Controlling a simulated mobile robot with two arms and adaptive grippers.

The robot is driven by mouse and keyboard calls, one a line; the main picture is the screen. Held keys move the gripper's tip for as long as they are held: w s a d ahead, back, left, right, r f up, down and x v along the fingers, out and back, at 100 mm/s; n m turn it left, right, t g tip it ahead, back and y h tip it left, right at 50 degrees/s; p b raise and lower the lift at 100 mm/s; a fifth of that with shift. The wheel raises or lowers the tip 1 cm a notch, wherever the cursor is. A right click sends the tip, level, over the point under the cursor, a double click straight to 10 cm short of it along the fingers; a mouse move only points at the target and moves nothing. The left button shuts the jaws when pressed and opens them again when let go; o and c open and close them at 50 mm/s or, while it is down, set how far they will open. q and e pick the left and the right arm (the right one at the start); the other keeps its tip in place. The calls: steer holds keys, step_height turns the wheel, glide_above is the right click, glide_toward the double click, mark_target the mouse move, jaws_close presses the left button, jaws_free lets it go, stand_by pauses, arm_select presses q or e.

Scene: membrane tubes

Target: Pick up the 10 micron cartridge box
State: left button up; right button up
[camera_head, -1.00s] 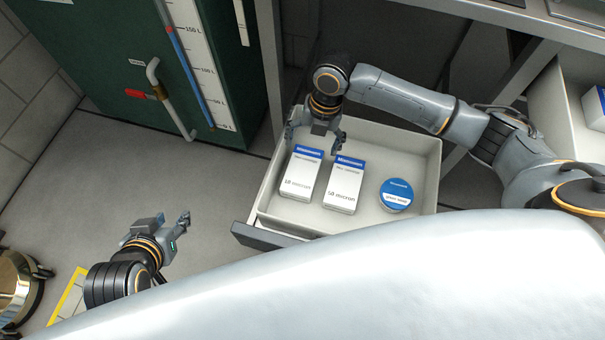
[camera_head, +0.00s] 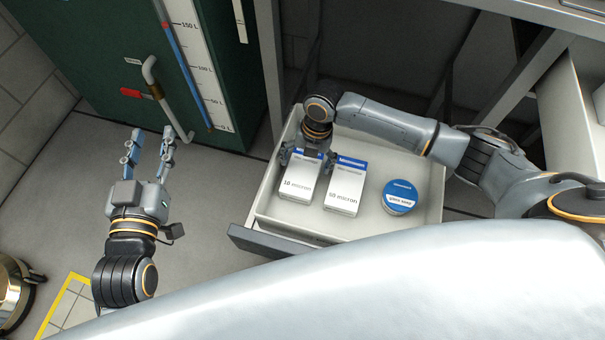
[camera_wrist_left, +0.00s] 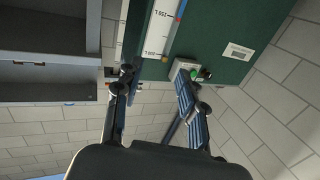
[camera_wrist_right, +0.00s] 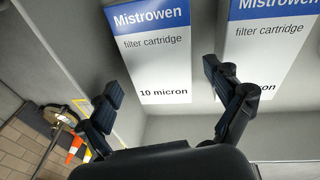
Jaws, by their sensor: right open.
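The 10 micron cartridge box (camera_head: 298,188) is white with a blue top band and lies face up in the left part of an open drawer (camera_head: 262,208). My right gripper (camera_head: 306,160) is open over the band end of this box, covering part of it. In the right wrist view the box (camera_wrist_right: 150,55) shows "Mistrowen filter cartridge" and "10 micron" ahead of the open fingers, roughly between them. I cannot tell whether the fingers touch it. My left gripper (camera_head: 151,146) is open and empty, out over the floor to the left.
A similar 50 micron box (camera_head: 343,195) lies close to its right. A round blue-lidded tin (camera_head: 399,197) is in the drawer's right part. A green tank (camera_head: 110,60) with a pipe and red-handled valve stands behind my left gripper.

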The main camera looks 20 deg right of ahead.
mark_target(303, 170)
steer(key=f, duration=0.1)
steer(key=f+b, duration=0.1)
steer(key=f, duration=0.1)
steer(key=shift+w+a, duration=0.1)
steer(key=shift+a, duration=0.1)
steer(key=shift+f, duration=0.2)
arm_select(q)
step_height(303, 170, up, 7)
steer(key=t+h, duration=0.1)
steer(key=t, duration=0.3)
steer(key=shift+s+d+h, duration=0.4)
arm_select(e)
steer(key=c, duration=1)
steer(key=shift+r, duration=0.1)
